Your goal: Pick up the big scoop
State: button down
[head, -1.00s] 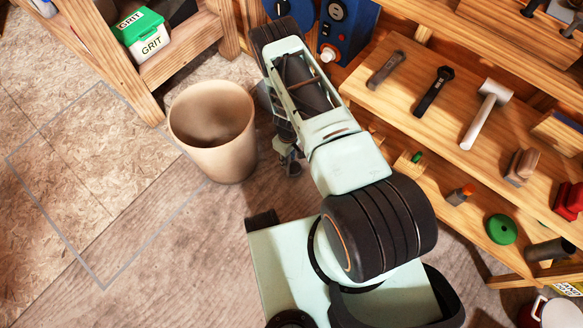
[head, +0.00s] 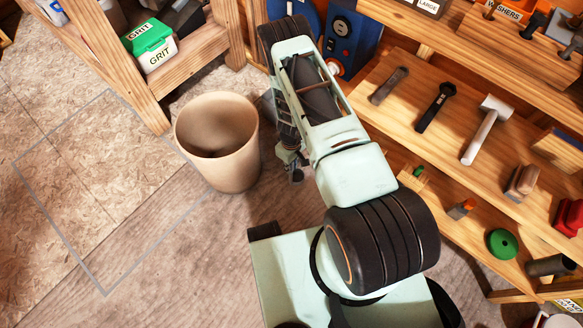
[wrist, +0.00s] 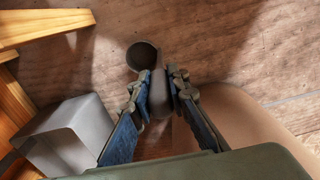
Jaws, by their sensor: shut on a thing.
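The big scoop (wrist: 142,56) shows in the wrist view as a dark grey round bowl with a thick handle running back toward me. My gripper (wrist: 158,78) has its two fingers on either side of the handle and is shut on it. The bowl sticks out beyond the fingertips, over the wooden floor. In the head view my gripper (head: 290,158) hangs low, just right of the beige bin, and mostly hides the scoop. I cannot tell how far the scoop is from the floor.
The beige bin (head: 220,165) stands close beside my gripper; its side also shows in the wrist view (wrist: 240,120). A grey open container (wrist: 65,140) is at lower left there. A wooden bench (head: 470,175) with tools stands right, a shelf with a grit box (head: 155,48) upper left.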

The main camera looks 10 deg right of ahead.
jog(key=s+a+r+p, duration=0.4)
jog(key=s+r, duration=0.5)
jog(key=s, duration=0.4)
jog(key=shift+a, duration=0.15)
jog(key=c, duration=2.5)
grip_release()
grip_shut()
jog(key=shift+w+r, duration=0.1)
